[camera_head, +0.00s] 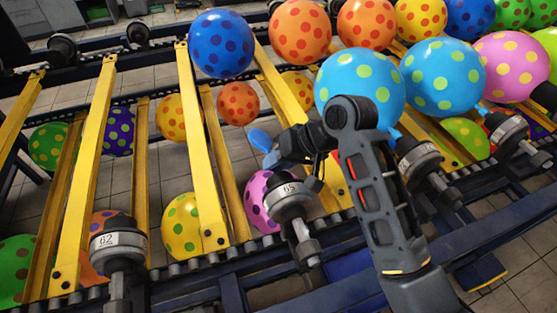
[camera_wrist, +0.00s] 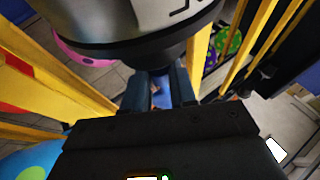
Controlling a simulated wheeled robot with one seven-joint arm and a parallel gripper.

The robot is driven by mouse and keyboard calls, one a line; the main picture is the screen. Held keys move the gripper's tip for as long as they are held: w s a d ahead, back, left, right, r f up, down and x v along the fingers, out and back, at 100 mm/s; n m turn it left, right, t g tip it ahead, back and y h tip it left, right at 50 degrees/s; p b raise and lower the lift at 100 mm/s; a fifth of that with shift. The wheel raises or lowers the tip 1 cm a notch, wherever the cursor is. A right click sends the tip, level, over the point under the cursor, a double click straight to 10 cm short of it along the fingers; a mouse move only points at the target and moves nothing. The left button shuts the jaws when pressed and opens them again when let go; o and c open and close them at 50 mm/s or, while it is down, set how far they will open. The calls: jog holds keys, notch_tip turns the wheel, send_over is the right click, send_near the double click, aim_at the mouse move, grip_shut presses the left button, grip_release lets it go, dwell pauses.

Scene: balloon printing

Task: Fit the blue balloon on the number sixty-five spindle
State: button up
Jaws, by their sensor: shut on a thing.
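The number 65 spindle (camera_head: 290,197), a grey drum marked 65, stands at the lower middle of the head view. A large silver drum with a black rim fills the top of the wrist view (camera_wrist: 130,25) and looks like this spindle. My gripper (camera_head: 278,152) is shut on a small limp blue balloon (camera_head: 260,140), just above and behind the spindle in the head view. The balloon appears apart from the spindle. In the wrist view, my fingers (camera_wrist: 163,85) lie just below the drum's rim, with only a little blue between them; the rest of the balloon is hidden.
The number 62 spindle (camera_head: 117,240) stands at the left; other spindles (camera_head: 420,160) stand close to the right of my arm. Yellow rails (camera_head: 203,150) flank the spindle row. Inflated dotted balloons, including a light blue one (camera_head: 360,80), crowd the back.

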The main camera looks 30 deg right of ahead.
jog(key=shift+s+a, duration=0.1)
jog(key=shift+s, duration=0.45)
dwell(2.2)
jog(key=shift+w, duration=0.55)
jog(key=shift+s, duration=0.7)
dwell(1.8)
jog(key=shift+w, duration=0.2)
jog(key=shift+w, duration=0.5)
jog(key=shift+w, duration=0.1)
jog(key=shift+w+d, duration=0.2)
jog(key=shift+w, duration=0.5)
jog(key=shift+w+d, duration=0.2)
jog(key=shift+w, duration=0.5)
